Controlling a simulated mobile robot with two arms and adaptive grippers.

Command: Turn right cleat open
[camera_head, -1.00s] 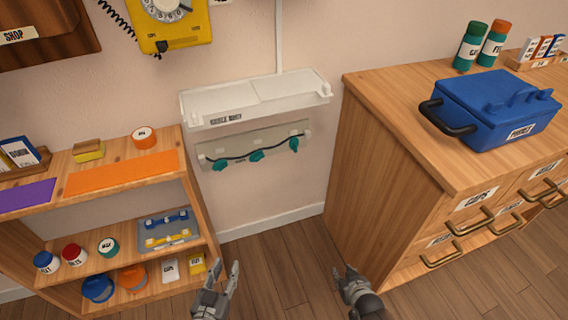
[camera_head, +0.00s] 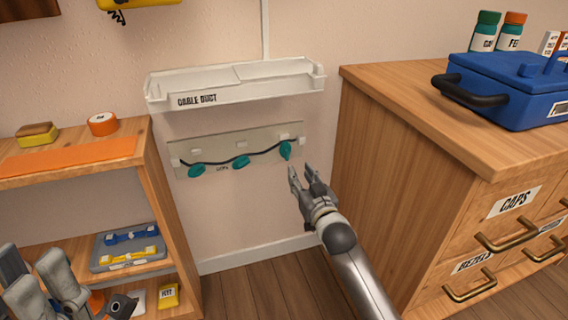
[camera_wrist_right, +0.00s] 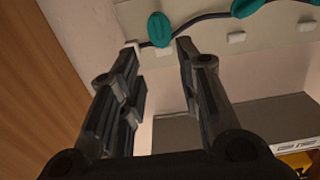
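The right cleat (camera_head: 285,150) is a teal knob on a pale wall panel (camera_head: 215,143), standing nearly upright over a dark cable. The middle cleat (camera_head: 241,161) and left cleat (camera_head: 197,170) lie closer to level. My right gripper (camera_head: 302,172) is open and empty, just below and right of the right cleat. In the right wrist view the right cleat (camera_wrist_right: 160,29) shows beyond the gap between my fingertips (camera_wrist_right: 158,47), with no contact visible. The middle cleat (camera_wrist_right: 245,7) is cut by the top edge there. My left gripper (camera_head: 32,262) is open at the lower left, before the shelf.
A white cable duct (camera_head: 235,84) juts from the wall above the panel. A wooden drawer cabinet (camera_head: 400,150) stands close right of my right arm, with a blue case (camera_head: 515,85) on top. A wooden shelf (camera_head: 165,200) with a grey tray (camera_head: 128,262) stands left.

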